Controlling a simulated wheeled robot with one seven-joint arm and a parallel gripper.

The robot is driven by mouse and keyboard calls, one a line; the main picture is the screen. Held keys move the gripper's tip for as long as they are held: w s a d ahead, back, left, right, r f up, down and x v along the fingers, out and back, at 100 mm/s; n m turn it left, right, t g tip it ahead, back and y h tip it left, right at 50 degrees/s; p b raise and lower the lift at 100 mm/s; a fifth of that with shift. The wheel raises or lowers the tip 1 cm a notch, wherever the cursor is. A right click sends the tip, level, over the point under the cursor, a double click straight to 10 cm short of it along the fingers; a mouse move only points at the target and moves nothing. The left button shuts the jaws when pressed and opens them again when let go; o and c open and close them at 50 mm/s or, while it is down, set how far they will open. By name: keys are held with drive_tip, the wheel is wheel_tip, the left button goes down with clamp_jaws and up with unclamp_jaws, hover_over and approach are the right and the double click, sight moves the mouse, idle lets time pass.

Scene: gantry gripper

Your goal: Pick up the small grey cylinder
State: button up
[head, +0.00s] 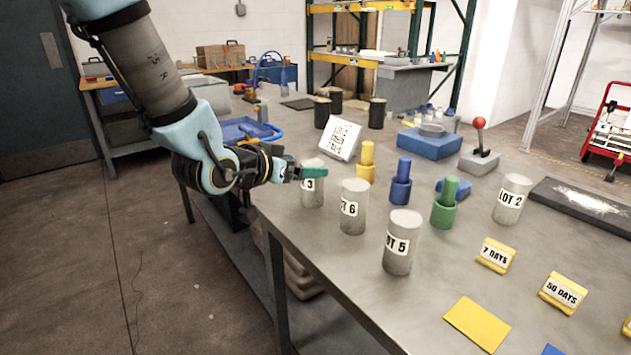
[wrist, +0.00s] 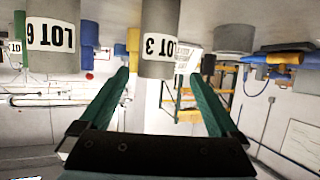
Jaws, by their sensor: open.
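Several light grey cylinders stand upright on the grey table (head: 335,262); the pictures do not settle which one the task means. The LOT 3 cylinder (head: 312,192) is at the table's left edge, the LOT 6 cylinder (head: 354,207) to its right, the LOT 5 cylinder (head: 400,245) nearer, the LOT 2 cylinder (head: 511,198) far right. My gripper (head: 307,172) is at the upper part of LOT 3, partly covering its label. In the upside-down wrist view, my open green fingers (wrist: 160,75) lie either side of the LOT 3 cylinder (wrist: 160,30), with gaps; nothing is held.
A white label stand (head: 341,138) is behind LOT 3. Yellow day signs (head: 496,255) and a yellow card (head: 477,325) lie front right. Bare table lies left of LOT 5.

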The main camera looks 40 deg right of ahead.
drive_tip(key=shift+x, duration=1.05)
drive_tip(key=shift+s+f+p+x, duration=0.1)
drive_tip(key=shift+p+x, duration=0.25)
drive_tip(key=shift+x, duration=0.5)
drive_tip(key=shift+s+f+p+x, duration=0.1)
drive_tip(key=shift+p+x, duration=0.25)
drive_tip(key=shift+x, duration=0.5)
drive_tip(key=shift+s+f+p+x, duration=0.15)
drive_tip(key=shift+p+x, duration=0.2)
drive_tip(key=shift+x, duration=0.5)
clamp_jaws()
